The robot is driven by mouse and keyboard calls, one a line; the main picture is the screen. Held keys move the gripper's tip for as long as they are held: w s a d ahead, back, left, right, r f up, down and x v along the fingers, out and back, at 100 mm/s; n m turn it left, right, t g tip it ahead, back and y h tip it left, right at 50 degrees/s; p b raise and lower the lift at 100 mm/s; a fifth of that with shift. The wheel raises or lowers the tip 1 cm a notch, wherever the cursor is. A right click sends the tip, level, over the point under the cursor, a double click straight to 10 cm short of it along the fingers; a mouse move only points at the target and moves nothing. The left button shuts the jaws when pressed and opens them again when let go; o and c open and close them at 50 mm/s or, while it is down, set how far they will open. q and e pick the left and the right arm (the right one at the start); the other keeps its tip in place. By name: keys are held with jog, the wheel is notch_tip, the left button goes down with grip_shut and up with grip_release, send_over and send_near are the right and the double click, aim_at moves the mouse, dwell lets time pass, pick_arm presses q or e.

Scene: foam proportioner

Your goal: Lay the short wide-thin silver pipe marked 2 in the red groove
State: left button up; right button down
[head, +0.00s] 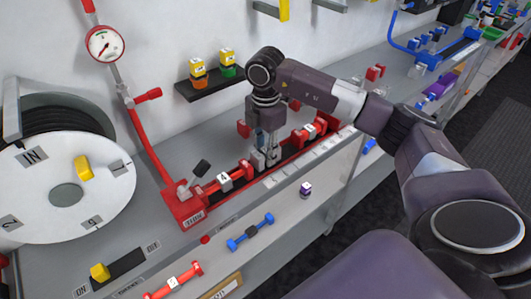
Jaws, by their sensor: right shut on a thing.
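The red groove (287,158) runs along the bench edge from the red valve block labelled NOTE or similar at its left end. My right gripper (267,157) points straight down at the middle of the groove. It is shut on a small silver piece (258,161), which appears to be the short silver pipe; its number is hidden. The piece is at groove level, but I cannot tell whether it touches the bottom. A red pipe marked 4 (224,179) lies to its left and another red pipe (308,132) to its right. My left gripper is out of view.
A red valve block (185,205) with a dark lever stands at the groove's left end. A large white reel (65,190) is at the left. A blue pipe (251,232) and a red pipe (173,281) lie on the lower front ledge. A black shelf (209,85) is on the wall.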

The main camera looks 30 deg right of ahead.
aim_at(265, 150)
jog(key=shift+f, duration=0.5)
jog(key=c, duration=1.6)
grip_release()
jog(key=shift+f, duration=0.1)
notch_tip(265, 150, up, 11)
jog(key=shift+r+b, duration=0.15)
jog(key=shift+b, duration=0.6)
jog(key=shift+r, duration=0.5)
